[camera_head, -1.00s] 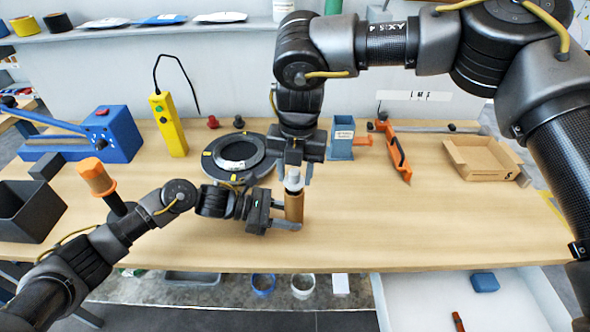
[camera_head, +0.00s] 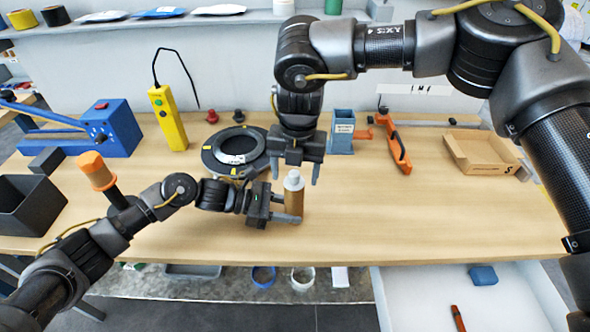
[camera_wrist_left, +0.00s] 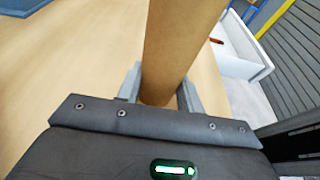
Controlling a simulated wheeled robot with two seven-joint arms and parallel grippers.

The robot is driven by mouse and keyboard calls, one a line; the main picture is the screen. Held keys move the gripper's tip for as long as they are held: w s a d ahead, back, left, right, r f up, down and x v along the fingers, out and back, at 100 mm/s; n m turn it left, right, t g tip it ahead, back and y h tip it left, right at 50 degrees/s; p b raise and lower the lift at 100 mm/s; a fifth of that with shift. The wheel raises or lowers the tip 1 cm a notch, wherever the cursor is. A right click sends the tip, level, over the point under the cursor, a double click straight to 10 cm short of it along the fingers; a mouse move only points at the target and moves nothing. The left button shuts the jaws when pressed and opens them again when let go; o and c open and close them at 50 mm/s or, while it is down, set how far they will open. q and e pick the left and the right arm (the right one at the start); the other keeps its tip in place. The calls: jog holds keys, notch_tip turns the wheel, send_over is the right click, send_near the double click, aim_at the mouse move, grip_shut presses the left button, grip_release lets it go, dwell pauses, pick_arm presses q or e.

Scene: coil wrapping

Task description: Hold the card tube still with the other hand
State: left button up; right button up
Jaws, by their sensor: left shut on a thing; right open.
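The brown card tube (camera_head: 296,204) stands upright near the table's front edge. A white-grey cylindrical piece (camera_head: 293,181) sits at its top. My left gripper (camera_head: 290,217) is shut on the tube low down, and the left wrist view also shows the tube (camera_wrist_left: 176,45) between the two fingers (camera_wrist_left: 160,88). My right gripper (camera_head: 296,173) points down from above, open, its fingers on either side of and above the tube's top. It does not appear to touch the white-grey piece.
A black ring-shaped coil (camera_head: 213,165) lies behind my left gripper. A yellow control box (camera_head: 168,118), a blue-grey holder (camera_head: 342,133), an orange tool (camera_head: 397,146) and an open cardboard box (camera_head: 482,171) stand further off. The table right of the tube is clear.

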aim_at(297, 172)
notch_tip(297, 172, up, 12)
jog(key=shift+d, duration=0.25)
dwell(0.4)
dwell(0.3)
pick_arm(q)
jog(key=o, duration=0.8)
jog(key=shift+o, duration=0.2)
jog(key=v, duration=1.2)
